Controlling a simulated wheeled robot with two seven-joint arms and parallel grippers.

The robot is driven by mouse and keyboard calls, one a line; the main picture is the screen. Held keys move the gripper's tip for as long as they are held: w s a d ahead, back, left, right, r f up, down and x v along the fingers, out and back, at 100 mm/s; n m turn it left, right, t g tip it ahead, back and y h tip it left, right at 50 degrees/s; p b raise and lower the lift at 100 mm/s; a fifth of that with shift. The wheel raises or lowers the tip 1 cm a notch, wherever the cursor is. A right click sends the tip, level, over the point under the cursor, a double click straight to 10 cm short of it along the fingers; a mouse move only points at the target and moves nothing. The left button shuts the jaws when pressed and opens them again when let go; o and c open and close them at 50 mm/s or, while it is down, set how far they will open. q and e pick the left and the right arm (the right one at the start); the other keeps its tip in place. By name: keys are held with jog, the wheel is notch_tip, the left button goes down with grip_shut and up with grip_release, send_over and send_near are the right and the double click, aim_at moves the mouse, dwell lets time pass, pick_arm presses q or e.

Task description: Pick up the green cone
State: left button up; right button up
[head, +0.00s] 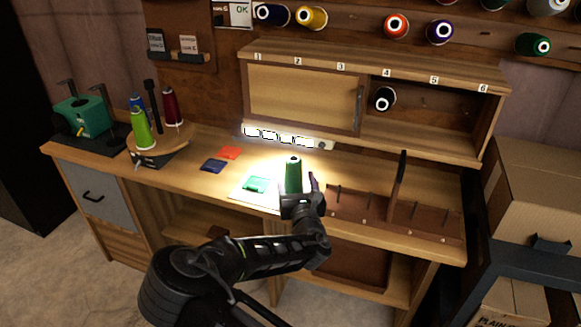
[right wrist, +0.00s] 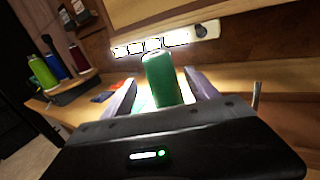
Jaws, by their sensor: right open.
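The dark green cone (head: 293,174) stands upright on the lit middle of the workbench, beside a white card with a green patch (head: 255,184). My right gripper (head: 299,190) is at the near side of the cone, low over the bench. In the right wrist view the green cone (right wrist: 161,78) shows between the two open fingers of my right gripper (right wrist: 160,92), with a gap visible on the right side. Its base is partly hidden by the gripper body. My left gripper is not in view.
A round stand with a light green cone (head: 142,130), a blue and a red one is at the left. A brown rack with pegs (head: 390,212) is right of my gripper. A power strip (head: 285,137) and a cabinet (head: 300,95) are behind.

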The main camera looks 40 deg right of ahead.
aim_at(295, 173)
jog(key=shift+w+d, duration=0.2)
jog(key=shift+w, duration=0.15)
jog(key=shift+s+a+r, duration=0.1)
jog(key=shift+s, duration=0.1)
jog(key=shift+x, duration=1.4)
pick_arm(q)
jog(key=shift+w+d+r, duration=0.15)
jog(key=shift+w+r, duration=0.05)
pick_arm(e)
jog(key=shift+w+p, duration=0.3)
jog(key=p+x, duration=0.1)
jog(key=x, duration=0.3)
jog(key=shift+w+d, duration=0.2)
jog(key=shift+d, duration=0.1)
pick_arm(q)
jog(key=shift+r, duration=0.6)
pick_arm(e)
jog(key=shift+c, duration=0.3)
